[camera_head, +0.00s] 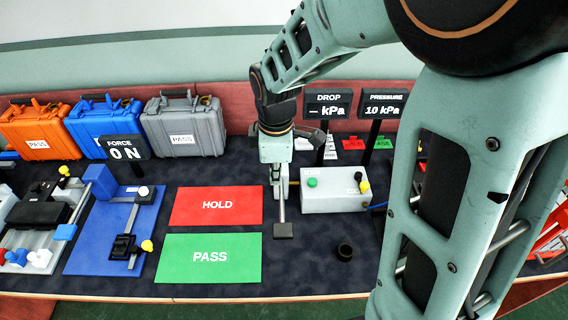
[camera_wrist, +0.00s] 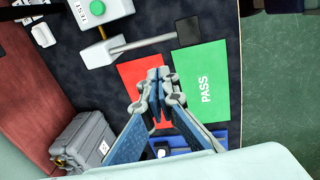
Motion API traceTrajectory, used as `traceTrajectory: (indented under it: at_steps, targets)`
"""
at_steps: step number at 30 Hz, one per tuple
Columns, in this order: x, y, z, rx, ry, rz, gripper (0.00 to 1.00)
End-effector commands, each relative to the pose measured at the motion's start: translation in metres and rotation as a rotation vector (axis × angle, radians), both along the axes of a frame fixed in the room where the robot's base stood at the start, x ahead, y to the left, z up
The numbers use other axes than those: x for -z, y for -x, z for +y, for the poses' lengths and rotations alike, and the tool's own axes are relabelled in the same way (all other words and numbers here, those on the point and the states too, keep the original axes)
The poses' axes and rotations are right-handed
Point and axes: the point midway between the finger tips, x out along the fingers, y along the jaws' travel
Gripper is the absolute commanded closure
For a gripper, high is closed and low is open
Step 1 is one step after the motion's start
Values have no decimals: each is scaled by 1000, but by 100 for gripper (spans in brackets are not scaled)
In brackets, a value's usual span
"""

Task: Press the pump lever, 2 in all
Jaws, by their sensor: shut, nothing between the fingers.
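The pump lever is a grey rod (camera_head: 282,206) ending in a dark rectangular pad (camera_head: 284,230). It juts toward the front of the table, beside a light grey box (camera_head: 335,203) with a green button. In the wrist view the lever (camera_wrist: 140,44) runs from a grey block to its dark pad (camera_wrist: 158,39). My gripper (camera_wrist: 158,76) is shut and empty. In the wrist view its fingertips appear over the red HOLD mat, just below the lever and apart from it in the picture. In the head view my wrist hides the pump body; the fingertips are hard to make out.
Displays read DROP with dashes (camera_head: 328,103) and PRESSURE 10 kPa (camera_head: 383,103). A red HOLD mat (camera_head: 185,206) and a green PASS mat (camera_head: 178,258) lie left of the lever. A blue fixture (camera_head: 85,240) stands farther left. Cases line the back left.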

Motion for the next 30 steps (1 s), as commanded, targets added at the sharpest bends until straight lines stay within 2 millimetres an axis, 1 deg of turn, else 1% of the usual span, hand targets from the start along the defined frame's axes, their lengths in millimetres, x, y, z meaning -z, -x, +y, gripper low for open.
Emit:
traceTrajectory:
  at_steps: [1,3,6,10,17,20,23,26,30]
  targets:
    - [1,12,-4,-2,5,45,100]
    - [3,26,-6,-9,9,91,100]
    - [5,37,-7,-16,13,131,100]
    - [6,41,-7,-19,15,147,100]
    - [7,41,-7,-19,15,145,100]
    - [10,41,-7,-19,15,145,100]
    - [20,41,-8,-20,16,148,100]
    - [37,42,-7,-20,15,149,100]
    - [65,42,-7,-21,16,150,100]
